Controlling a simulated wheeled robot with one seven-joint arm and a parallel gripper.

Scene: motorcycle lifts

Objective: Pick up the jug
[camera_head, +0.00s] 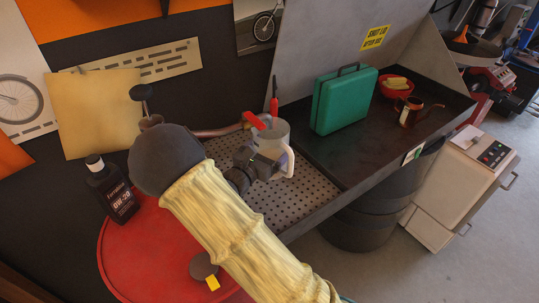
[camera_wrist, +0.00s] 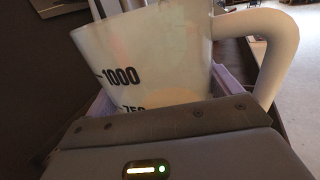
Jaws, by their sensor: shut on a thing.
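The jug (camera_head: 272,137) is a whitish, translucent measuring jug with a handle on its right side. In the head view it is upright at the perforated metal tray, partly hidden by my gripper (camera_head: 262,168). In the wrist view the jug (camera_wrist: 150,65) fills the upper middle, with black marks reading 1000 and 750. Its handle (camera_wrist: 285,45) curves down on the right. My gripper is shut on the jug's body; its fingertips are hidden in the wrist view. I cannot tell whether the jug's base touches the tray.
A black oil bottle (camera_head: 112,190) stands by the red round top (camera_head: 140,255).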

